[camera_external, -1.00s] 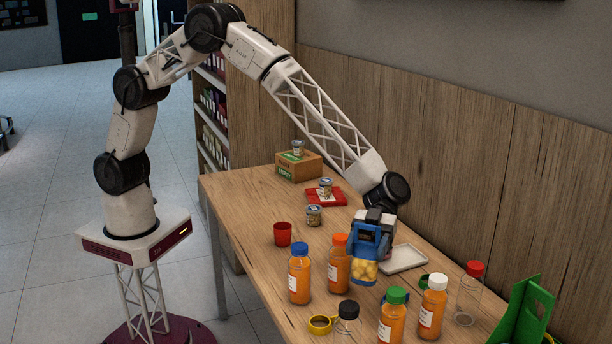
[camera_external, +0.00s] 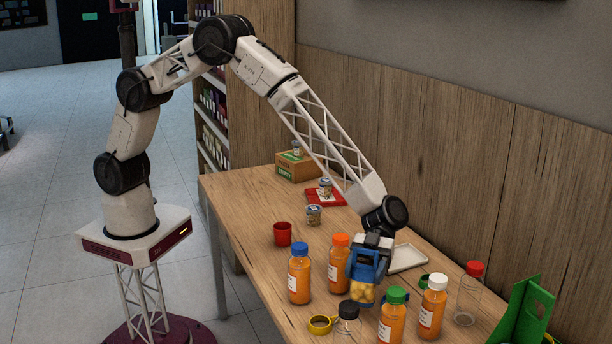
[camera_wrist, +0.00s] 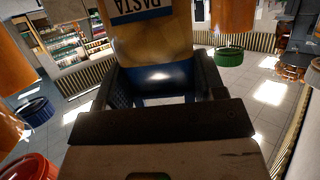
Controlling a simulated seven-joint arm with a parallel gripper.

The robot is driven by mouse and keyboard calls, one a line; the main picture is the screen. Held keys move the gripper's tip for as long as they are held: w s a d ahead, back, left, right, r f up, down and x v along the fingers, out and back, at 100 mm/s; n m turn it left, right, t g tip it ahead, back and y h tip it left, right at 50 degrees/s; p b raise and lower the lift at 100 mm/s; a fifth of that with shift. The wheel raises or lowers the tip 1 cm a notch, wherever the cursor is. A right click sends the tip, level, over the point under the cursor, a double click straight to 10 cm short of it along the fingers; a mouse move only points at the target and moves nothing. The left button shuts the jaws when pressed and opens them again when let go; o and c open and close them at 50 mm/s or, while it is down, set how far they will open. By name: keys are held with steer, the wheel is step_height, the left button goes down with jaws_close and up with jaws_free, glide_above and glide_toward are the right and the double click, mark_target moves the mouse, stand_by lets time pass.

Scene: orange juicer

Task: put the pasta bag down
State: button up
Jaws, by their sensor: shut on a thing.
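The pasta bag (camera_external: 361,292), yellow with blue, is held in my gripper (camera_external: 369,264) among the bottles in the external view. My gripper is shut on it, and its fingers hide the upper part of the bag. In the wrist view the bag (camera_wrist: 152,40) shows its PASTA label between the two dark fingers of my gripper (camera_wrist: 160,80). The bag hangs low over the table (camera_external: 262,262); I cannot tell whether its lower end touches the wood.
An orange-capped bottle (camera_external: 338,268) stands close left of the bag, a green-capped one (camera_external: 392,318) in front right. A black-capped jar (camera_external: 348,315) and yellow ring (camera_external: 320,324) are in front. A white tray (camera_external: 408,257) lies behind. A red cup (camera_external: 282,234) stands farther left.

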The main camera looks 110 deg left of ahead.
mark_target(364, 284)
steer(key=shift+f, duration=1.8)
steer(key=shift+f, duration=0.15)
steer(key=o, duration=0.9)
steer(key=shift+a+r, duration=0.1)
steer(key=shift+r, duration=0.1)
steer(key=v, duration=1.1)
steer(key=shift+a+r, duration=0.1)
steer(key=shift+a, duration=0.3)
steer(key=shift+r, duration=0.1)
